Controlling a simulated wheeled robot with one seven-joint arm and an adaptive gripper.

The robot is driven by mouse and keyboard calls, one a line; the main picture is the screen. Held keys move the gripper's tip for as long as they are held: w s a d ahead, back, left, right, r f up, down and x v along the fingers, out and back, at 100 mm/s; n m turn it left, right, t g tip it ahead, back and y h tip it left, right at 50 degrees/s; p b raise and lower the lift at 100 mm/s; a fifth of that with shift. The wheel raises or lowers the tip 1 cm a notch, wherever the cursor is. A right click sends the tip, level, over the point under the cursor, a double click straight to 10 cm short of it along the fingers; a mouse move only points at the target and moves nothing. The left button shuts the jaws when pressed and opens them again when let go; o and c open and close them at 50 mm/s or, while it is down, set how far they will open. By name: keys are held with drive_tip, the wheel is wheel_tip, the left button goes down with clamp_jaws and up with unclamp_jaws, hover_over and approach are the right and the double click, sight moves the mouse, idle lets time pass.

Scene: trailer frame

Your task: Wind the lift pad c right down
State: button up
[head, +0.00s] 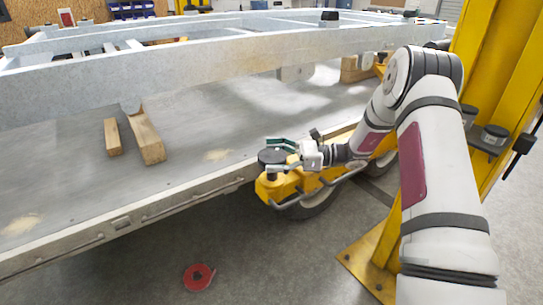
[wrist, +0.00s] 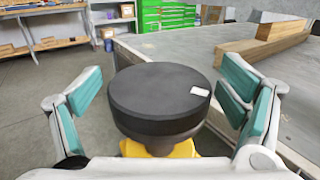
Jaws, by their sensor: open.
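The lift pad (wrist: 160,92) is a thick black round disc with a small white label, on top of a yellow lift arm (wrist: 160,148). No letter can be read on it. In the head view the pad (head: 271,156) sits at the end of the yellow arm (head: 271,190), beside the trailer deck's edge. My gripper (wrist: 163,88) is open, with one teal-padded finger on each side of the pad and visible gaps between. In the head view my gripper (head: 283,153) is at the pad, and its fingers partly cover it.
The flat grey deck (head: 200,140) carries a galvanised frame (head: 180,80) and wooden blocks (head: 147,137). A yellow lift post (head: 490,80) stands close to my arm at the right. A red round object (head: 198,277) lies on the floor. Shelves and a green cabinet (wrist: 168,15) are far back.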

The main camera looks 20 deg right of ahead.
drive_tip(key=shift+c, duration=0.6)
drive_tip(key=c, duration=1.1)
drive_tip(key=shift+o, duration=0.2)
drive_tip(key=m+t+p, duration=0.1)
drive_tip(key=t, duration=0.1)
drive_tip(key=m+t+h+p, duration=0.1)
drive_tip(key=p, duration=0.1)
drive_tip(key=shift+s+r+m+t+h, duration=0.2)
drive_tip(key=shift+m+t+h, duration=0.1)
drive_tip(key=shift+m+t, duration=0.1)
drive_tip(key=shift+w+f+m+t+h+p, duration=0.15)
drive_tip(key=shift+m+t+h+p, duration=0.3)
drive_tip(key=shift+t, duration=0.25)
drive_tip(key=shift+w+m+t+h+p, duration=0.1)
drive_tip(key=shift+m+t+h+p, duration=0.25)
drive_tip(key=shift+m+t+h, duration=0.3)
drive_tip(key=o, duration=1.2)
drive_tip(key=v, duration=1.2)
drive_tip(key=shift+f, duration=0.15)
